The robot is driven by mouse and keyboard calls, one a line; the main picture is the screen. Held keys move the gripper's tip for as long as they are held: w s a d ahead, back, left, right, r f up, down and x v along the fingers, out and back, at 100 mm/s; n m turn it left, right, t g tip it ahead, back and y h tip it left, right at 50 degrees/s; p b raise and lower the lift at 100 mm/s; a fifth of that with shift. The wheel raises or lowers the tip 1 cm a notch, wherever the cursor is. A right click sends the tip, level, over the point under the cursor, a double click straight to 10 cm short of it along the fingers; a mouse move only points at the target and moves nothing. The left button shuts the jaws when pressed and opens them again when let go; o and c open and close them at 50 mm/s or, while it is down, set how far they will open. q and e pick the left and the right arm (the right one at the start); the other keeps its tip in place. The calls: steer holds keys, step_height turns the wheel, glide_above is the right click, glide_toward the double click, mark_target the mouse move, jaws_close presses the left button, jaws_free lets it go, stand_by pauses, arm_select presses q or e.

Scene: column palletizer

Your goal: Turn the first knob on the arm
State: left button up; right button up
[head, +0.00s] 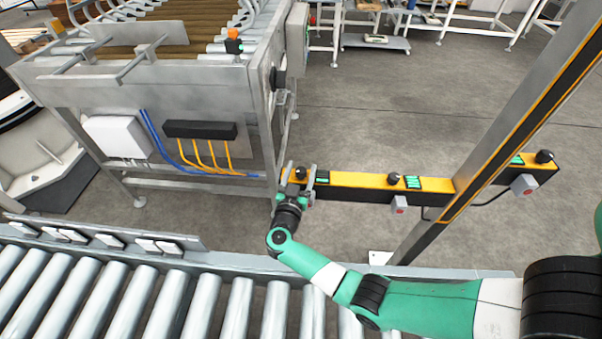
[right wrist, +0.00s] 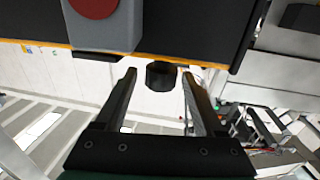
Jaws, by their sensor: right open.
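The yellow and black arm (head: 352,187) reaches left from a slanted column. A black knob (head: 301,173) stands near its left end, and it also shows in the right wrist view (right wrist: 161,76). My right gripper (head: 299,178) is at that end, with its two fingers apart. In the right wrist view the knob is between the open fingertips (right wrist: 158,80), with a visible gap on each side. Other black knobs stand at the middle (head: 393,178) and the right end (head: 544,156). My left gripper is out of view.
Grey boxes with red buttons hang under the arm, one at the middle (head: 399,205); another is close to the fingers in the wrist view (right wrist: 103,25). A metal machine frame (head: 262,110) stands just left of the gripper. A roller conveyor (head: 160,300) runs along the front.

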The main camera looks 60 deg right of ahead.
steer(key=shift+d, duration=0.2)
jaws_close()
steer(key=shift+r, duration=0.1)
